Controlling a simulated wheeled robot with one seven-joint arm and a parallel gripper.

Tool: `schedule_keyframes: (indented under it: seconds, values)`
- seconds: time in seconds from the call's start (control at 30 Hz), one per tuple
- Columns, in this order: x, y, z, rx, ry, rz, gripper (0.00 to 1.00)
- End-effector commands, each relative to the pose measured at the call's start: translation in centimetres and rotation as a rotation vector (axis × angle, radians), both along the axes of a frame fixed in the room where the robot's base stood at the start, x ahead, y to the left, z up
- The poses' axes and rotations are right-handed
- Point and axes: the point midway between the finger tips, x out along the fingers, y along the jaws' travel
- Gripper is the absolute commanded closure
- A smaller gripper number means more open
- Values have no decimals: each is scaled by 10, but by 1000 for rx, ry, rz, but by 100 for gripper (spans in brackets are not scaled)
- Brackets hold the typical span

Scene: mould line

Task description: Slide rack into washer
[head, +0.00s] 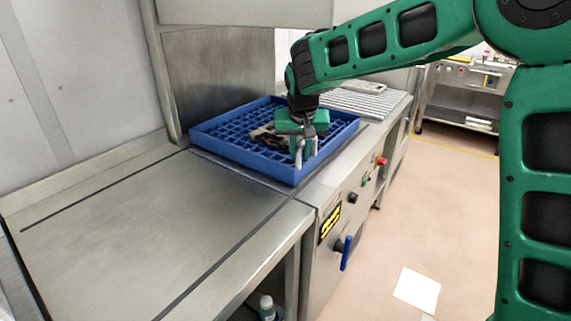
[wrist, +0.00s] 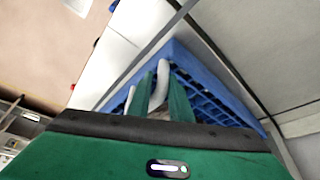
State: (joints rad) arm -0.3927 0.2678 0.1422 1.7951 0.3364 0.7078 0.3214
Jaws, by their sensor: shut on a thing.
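The blue rack (head: 243,159) with a grid of compartments lies flat at the mouth of the steel washer (head: 222,75), partly beneath its raised hood (head: 245,12). My gripper (head: 301,158) points down at the rack's right-hand side and is shut on the rack. Something brown and grey (head: 266,136) lies in the rack's middle; I cannot tell what it is. In the wrist view the fingers (wrist: 158,88) reach down to the blue rack (wrist: 200,68). The exact spot of contact is hidden by the fingers.
A bare steel table (head: 130,225) leads up to the washer from the left. A ribbed drainboard (head: 365,102) lies beyond it. A blue-handled lever (head: 346,254) and knobs stick out from the front. A bottle (head: 266,307) stands below; the floor (head: 465,230) at right is mostly clear.

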Motion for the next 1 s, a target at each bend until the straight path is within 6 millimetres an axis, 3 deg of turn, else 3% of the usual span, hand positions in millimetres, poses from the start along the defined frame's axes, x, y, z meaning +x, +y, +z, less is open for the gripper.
schedule_keyframes:
  seconds: [0.1, 0.3, 0.8, 0.83, 0.87, 1.0]
  values:
    - [18, -5, 3, 7, -12, 12, 100]
    - [32, -15, 4, 9, -13, 16, 100]
    - [37, -18, 4, 7, -13, 15, 100]
    - [38, -18, 4, 7, -13, 15, 74]
    - [38, -18, 4, 7, -13, 14, 67]
    - [37, -20, 3, 6, -10, 10, 67]
